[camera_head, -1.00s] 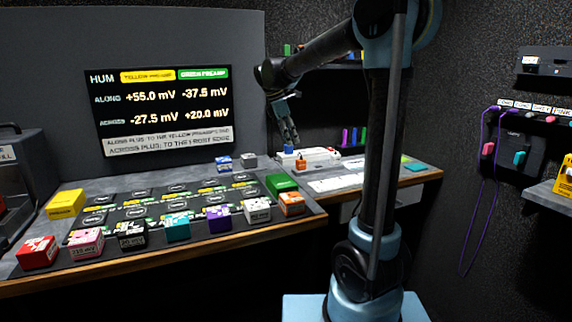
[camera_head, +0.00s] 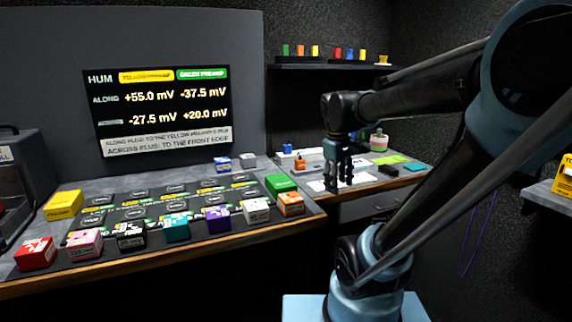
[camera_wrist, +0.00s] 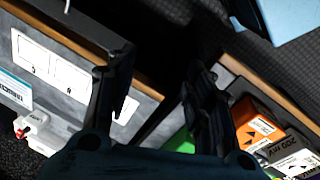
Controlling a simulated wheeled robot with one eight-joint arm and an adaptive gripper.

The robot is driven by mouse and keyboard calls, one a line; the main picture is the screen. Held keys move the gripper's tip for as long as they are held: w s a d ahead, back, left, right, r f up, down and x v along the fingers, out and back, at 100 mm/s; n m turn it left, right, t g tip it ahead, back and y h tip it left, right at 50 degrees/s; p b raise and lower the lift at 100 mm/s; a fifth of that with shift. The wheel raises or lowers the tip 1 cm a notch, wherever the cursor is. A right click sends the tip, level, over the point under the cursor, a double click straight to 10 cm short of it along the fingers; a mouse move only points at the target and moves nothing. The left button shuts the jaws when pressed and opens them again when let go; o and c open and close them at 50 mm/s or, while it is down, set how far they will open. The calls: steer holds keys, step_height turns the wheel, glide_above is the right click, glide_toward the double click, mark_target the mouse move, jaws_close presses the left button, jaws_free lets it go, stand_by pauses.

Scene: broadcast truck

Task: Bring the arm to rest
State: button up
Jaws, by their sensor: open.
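My gripper (camera_head: 339,180) hangs with its fingers pointing down in the head view, over the right part of the desk near its front edge. Its fingers are apart with nothing between them. In the wrist view the two dark fingers of my gripper (camera_wrist: 160,90) also stand apart, and the dark gap between the two desk parts shows between them. My arm reaches in from the right of the head view, its upper link slanting down to my column.
Several coloured blocks stand on the left desk, including a yellow block (camera_head: 63,205), a green block (camera_head: 280,184) and an orange block (camera_head: 290,203). A screen (camera_head: 160,112) stands behind. A shelf (camera_head: 325,66) with small coloured items is above the right desk.

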steer(key=s+d+f+m+y, duration=0.1)
steer(key=s+d+f+m, duration=0.1)
steer(key=s+f+m, duration=0.5)
steer(key=s+f, duration=0.4)
steer(key=f, duration=0.1)
steer(key=shift+s+d+m+t, duration=0.15)
steer(key=shift+s+m+t, duration=0.15)
steer(key=shift+s+m, duration=0.1)
steer(key=shift+f, duration=0.1)
steer(key=shift+w+f, duration=0.2)
steer(key=shift+w, duration=0.2)
